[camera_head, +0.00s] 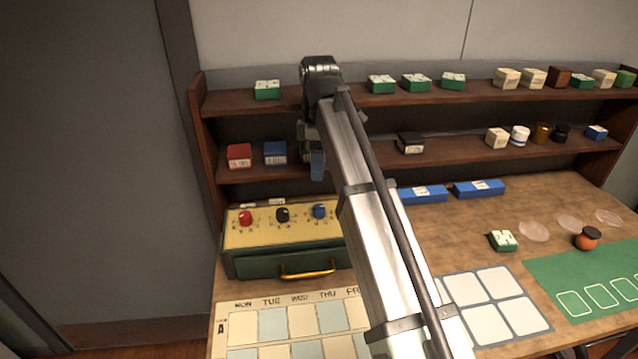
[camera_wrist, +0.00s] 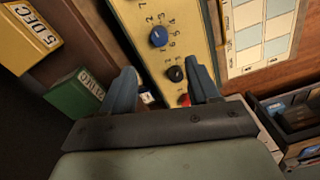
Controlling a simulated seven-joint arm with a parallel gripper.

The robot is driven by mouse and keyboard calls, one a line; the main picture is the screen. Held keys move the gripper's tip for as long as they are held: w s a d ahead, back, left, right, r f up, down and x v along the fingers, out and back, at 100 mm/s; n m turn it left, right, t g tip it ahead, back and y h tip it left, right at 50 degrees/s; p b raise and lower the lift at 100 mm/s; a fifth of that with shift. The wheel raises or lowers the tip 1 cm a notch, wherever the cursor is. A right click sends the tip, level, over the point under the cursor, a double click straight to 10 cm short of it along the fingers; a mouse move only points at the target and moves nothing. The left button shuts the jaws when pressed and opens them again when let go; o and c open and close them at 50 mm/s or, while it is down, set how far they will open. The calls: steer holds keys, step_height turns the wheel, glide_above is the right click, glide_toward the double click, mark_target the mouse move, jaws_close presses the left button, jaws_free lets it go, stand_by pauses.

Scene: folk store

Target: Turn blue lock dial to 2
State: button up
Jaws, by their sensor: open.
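The blue dial (camera_head: 319,211) is the rightmost of three dials on the yellow top of a green lock box (camera_head: 240,262). In the wrist view the blue dial (camera_wrist: 158,36) sits beyond my fingertips, with small numbers around it; its setting is too small to read. The black dial (camera_head: 283,215) is in the middle and the red dial (camera_head: 245,218) at the left. My gripper (camera_head: 317,165) is above and behind the box, by the lower shelf. In the wrist view my gripper (camera_wrist: 160,68) is open, with nothing held; the red dial (camera_wrist: 184,99) is partly hidden.
My arm covers the box's right end. Shelves (camera_head: 370,153) behind hold small boxes and jars, including a blue box (camera_head: 275,153) close to my gripper. Blue boxes (camera_head: 478,188) lie on the table to the right. A calendar sheet (camera_head: 300,322) lies in front of the drawer handle (camera_head: 307,274).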

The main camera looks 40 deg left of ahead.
mark_target(319, 207)
steer(key=f+m, duration=0.4)
steer(key=m, duration=0.2)
steer(key=f+m, duration=0.4)
steer(key=m, duration=0.3)
steer(key=f+m, duration=0.4)
steer(key=m, duration=0.3)
steer(key=shift+s+d+y, duration=0.15)
steer(key=shift+d+y, duration=0.1)
steer(key=shift+y, duration=0.15)
steer(key=c, duration=1)
steer(key=shift+m, duration=0.8)
